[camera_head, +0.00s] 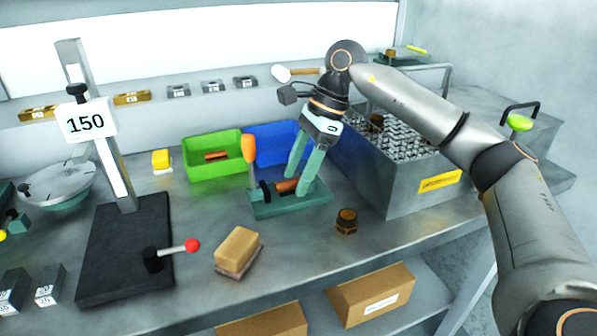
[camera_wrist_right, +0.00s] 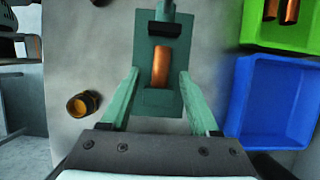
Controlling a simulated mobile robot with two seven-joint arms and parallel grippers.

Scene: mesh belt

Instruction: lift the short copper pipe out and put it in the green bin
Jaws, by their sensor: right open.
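The short copper pipe (camera_head: 286,186) lies in a small green clamp fixture (camera_head: 308,201) that has an upright orange handle (camera_head: 249,150). In the right wrist view the pipe (camera_wrist_right: 161,66) lies lengthwise on the fixture (camera_wrist_right: 160,103), between the fingertips. My right gripper (camera_head: 297,187) is open, pointing down at the fixture, with one finger on either side of the pipe. Whether a finger touches the pipe cannot be told. The green bin (camera_head: 216,173) stands behind and left of the fixture, with copper pieces inside. My left gripper is not in view.
A blue bin (camera_head: 262,157) adjoins the green bin. A metal basket tank (camera_head: 405,195) stands right of the fixture. An amber-brown fitting (camera_head: 346,222) and a sponge-like block (camera_head: 238,248) lie in front. A height stand (camera_head: 110,170) marked 150 stands left.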

